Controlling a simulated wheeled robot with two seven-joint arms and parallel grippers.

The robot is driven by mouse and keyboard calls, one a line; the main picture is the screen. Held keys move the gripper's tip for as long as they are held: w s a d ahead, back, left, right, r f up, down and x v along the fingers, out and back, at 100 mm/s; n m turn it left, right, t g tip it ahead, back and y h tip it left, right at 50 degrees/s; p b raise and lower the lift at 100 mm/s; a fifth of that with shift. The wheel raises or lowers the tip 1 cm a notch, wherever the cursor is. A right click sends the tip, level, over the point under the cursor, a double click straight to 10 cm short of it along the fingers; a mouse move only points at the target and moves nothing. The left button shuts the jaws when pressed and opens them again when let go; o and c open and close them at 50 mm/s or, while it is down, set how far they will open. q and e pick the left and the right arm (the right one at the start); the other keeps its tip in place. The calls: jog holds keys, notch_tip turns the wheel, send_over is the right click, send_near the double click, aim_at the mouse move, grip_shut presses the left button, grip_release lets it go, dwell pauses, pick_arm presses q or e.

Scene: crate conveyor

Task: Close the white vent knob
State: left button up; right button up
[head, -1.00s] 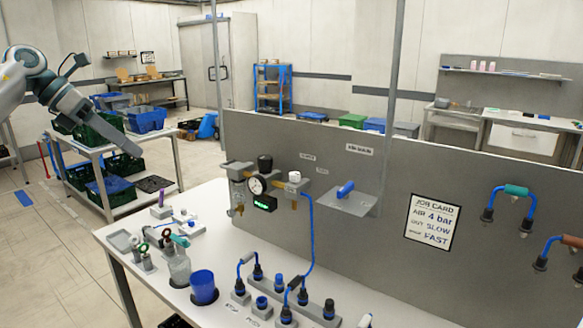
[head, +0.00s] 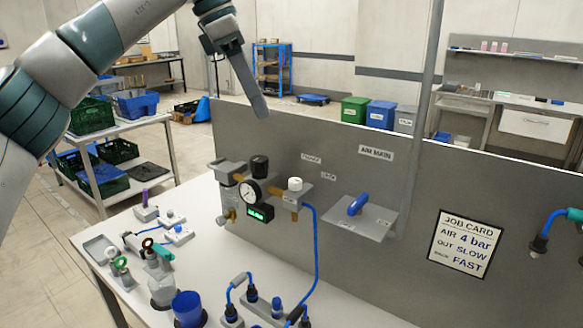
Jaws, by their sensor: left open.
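The white vent knob (head: 295,184) sits on top of a small fitting at the right end of the air regulator assembly, on the grey panel (head: 400,190). A black knob (head: 260,166), a round pressure gauge (head: 250,191) and a green-lit display (head: 260,212) are to its left. A blue hose (head: 316,250) runs down from the fitting below the white knob. My left gripper (head: 260,108) is open and empty, seen edge-on, pointing down above the panel's top edge. It is above and left of the white knob in the picture and apart from it. My right gripper is out of view.
A blue-handled lever (head: 358,204) on a grey plate (head: 345,221) projects right of the knob. A vertical post (head: 424,110) stands beyond it. The white bench (head: 190,207) below holds several fittings and a blue cup (head: 188,308). A job card (head: 466,243) is on the panel.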

pick_arm(q)
send_near(295, 180)
jog(key=p+x, duration=0.2)
jog(key=x, duration=0.5)
jog(key=shift+f+p, duration=0.1)
jog(key=shift+p, duration=0.3)
jog(key=shift+d+f, duration=0.2)
jog(key=shift+f, duration=0.15)
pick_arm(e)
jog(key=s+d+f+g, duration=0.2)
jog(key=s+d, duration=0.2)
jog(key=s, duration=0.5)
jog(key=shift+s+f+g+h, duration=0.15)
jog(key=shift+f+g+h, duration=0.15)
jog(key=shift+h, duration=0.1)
